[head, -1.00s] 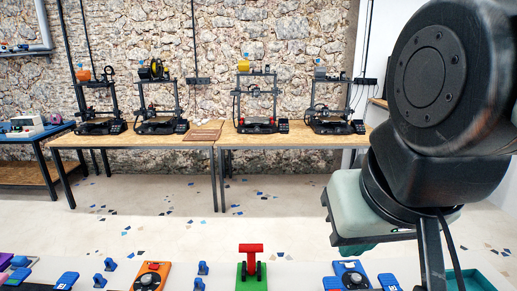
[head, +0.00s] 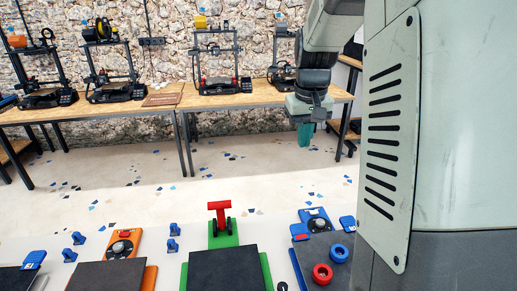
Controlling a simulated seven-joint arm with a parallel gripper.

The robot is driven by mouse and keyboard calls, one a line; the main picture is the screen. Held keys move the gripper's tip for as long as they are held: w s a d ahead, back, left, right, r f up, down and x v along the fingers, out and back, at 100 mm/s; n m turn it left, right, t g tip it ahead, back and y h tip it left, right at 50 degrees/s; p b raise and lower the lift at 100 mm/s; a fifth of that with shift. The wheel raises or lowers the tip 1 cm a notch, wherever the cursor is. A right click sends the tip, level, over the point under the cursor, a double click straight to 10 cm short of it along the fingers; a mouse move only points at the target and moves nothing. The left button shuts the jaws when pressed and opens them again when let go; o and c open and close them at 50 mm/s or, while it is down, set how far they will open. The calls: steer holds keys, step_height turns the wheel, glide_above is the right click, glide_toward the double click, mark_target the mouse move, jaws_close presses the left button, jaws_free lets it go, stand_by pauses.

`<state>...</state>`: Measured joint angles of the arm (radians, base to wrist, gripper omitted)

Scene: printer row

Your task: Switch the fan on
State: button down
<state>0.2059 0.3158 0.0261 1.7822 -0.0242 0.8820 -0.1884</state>
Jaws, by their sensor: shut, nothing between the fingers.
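My gripper (head: 304,135) hangs from my arm at the upper right in the head view, fingers pointing down. Its teal fingers look shut with nothing between them. It appears in front of the right printer table, high above the near row of devices. I cannot make out a fan or which control belongs to it.
Dark slabs (head: 223,270) lie at the near edge. A red ring (head: 322,274) and a blue ring (head: 340,253) sit at right. Several small blue parts (head: 78,238) stand at left. Printers (head: 218,62) stand on tables behind. My own arm blocks the right side.

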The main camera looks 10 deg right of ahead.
steer(key=w+d+f+g, duration=0.1)
steer(key=w+d+f, duration=0.4)
steer(key=f, duration=0.5)
glide_above(311, 214)
step_height(311, 214, down, 8)
steer(key=shift+w+g, duration=0.1)
steer(key=shift+g, duration=0.3)
step_height(311, 214, down, 14)
steer(key=shift+a+f, duration=0.1)
steer(key=shift+a, duration=0.05)
